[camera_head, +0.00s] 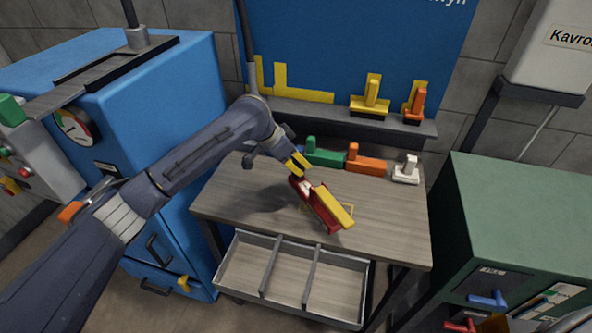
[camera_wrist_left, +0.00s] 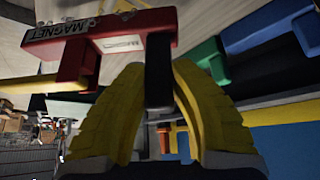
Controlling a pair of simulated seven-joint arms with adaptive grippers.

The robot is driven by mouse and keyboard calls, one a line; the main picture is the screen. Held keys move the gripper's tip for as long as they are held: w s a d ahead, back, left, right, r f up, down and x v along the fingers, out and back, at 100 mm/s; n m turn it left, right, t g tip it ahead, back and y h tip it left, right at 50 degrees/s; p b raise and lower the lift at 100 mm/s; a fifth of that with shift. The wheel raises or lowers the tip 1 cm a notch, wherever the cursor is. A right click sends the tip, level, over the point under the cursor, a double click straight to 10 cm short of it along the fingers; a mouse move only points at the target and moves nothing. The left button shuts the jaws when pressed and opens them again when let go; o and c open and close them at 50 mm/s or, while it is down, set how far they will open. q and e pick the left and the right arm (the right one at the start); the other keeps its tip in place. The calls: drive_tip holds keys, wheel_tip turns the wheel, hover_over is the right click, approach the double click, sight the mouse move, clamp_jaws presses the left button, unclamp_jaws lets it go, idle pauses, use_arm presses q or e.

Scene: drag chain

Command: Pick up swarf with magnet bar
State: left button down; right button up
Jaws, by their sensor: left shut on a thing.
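The red magnet bar (camera_head: 318,208) is held slanted above or against the table top; any gap under it is hard to judge. A yellow part (camera_head: 335,206) runs along it. My left gripper (camera_head: 299,165) has yellow fingers closed at the bar's upper end. In the left wrist view, the fingers (camera_wrist_left: 158,75) are shut on the bar's black grip (camera_wrist_left: 159,90), and the red body (camera_wrist_left: 110,40) carries a MAGNET label. Small pale bits (camera_wrist_left: 68,20) show on the bar's upper edge, perhaps swarf. My right gripper is out of view.
A green tool (camera_head: 325,157), an orange tool (camera_head: 367,164) and a white one (camera_head: 405,172) stand along the back of the table (camera_head: 235,197). A divided tray (camera_head: 240,270) sits below the front edge. A blue machine (camera_head: 160,100) stands left, a green cabinet (camera_head: 520,210) right.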

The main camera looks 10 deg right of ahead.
use_arm(q)
drive_tip(key=shift+r, duration=2.05)
